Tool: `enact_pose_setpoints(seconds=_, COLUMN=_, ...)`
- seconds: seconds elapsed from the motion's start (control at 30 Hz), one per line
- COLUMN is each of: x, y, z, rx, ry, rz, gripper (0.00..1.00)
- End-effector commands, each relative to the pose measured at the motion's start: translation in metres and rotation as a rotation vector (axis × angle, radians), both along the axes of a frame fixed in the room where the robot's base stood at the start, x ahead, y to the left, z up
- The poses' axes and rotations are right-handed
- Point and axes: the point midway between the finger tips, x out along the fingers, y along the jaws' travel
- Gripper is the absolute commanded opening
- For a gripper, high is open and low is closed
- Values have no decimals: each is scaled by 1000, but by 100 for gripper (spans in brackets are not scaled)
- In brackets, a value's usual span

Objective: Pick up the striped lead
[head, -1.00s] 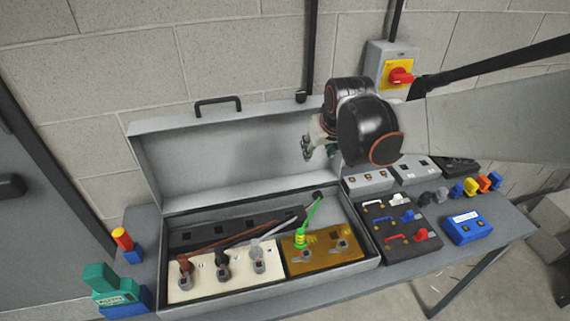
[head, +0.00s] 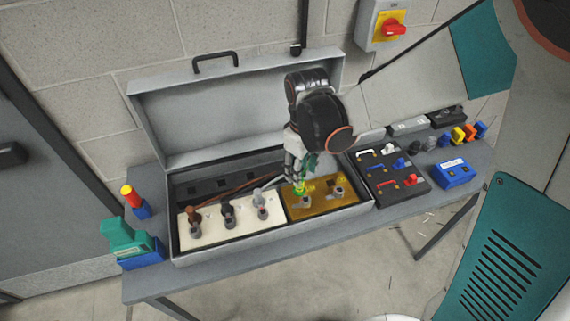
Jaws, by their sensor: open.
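The striped lead (head: 299,191), bright green and yellow, has its plug end on the gold-coloured plate (head: 318,206) in the right part of the open grey case (head: 225,243). My gripper (head: 297,178) is open and points down right at this plug end. My gripper and wrist hide most of the lead's cable and its far end. I cannot tell whether the fingers touch the plug.
Brown (head: 193,214), black (head: 228,208) and grey (head: 259,199) leads stand on the cream plate to the left. The raised lid (head: 215,110) is behind my wrist. A dark board with coloured handles (head: 387,181) and a blue box (head: 453,173) lie right.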

Motion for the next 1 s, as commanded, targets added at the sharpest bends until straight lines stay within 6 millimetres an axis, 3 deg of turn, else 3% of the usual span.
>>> enact_pose_setpoints(seconds=0.1, x=1, y=0, z=-18, rx=0, ry=0, rz=-1, gripper=42)
enact_pose_setpoints(seconds=0.43, x=3, y=0, z=-38, rx=0, ry=-1, rz=-3, gripper=42)
enact_pose_setpoints(seconds=0.7, x=7, y=2, z=-75, rx=0, ry=-1, rz=-3, gripper=42)
enact_pose_setpoints(seconds=0.97, x=6, y=2, z=-77, rx=0, ry=-1, rz=-3, gripper=42)
enact_pose_setpoints(seconds=1.0, x=6, y=2, z=-77, rx=0, ry=-1, rz=-3, gripper=33)
